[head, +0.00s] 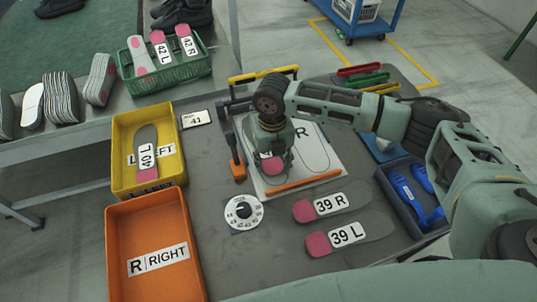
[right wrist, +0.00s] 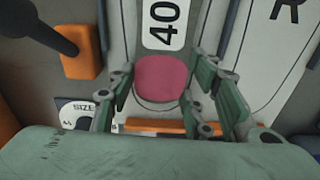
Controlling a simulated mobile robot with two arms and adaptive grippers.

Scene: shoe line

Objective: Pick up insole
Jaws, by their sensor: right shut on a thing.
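My right gripper (head: 271,165) points down over a white board (head: 318,178) with foot outlines and a letter R. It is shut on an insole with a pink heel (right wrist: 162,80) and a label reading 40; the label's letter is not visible. The insole is over the board's left outline; I cannot tell whether it touches. Insoles 39 R (head: 328,203) and 39 L (head: 345,234) lie on the table to the right. Insole 40 L (head: 147,150) lies in the yellow LEFT tray (head: 176,124). The orange RIGHT tray (head: 120,225) looks empty. My left gripper is not in view.
A green basket (head: 165,75) with size 42 insoles stands behind the yellow tray. A blue bin (head: 398,200) with blue items is at the right. A card reads 41 (head: 195,118).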

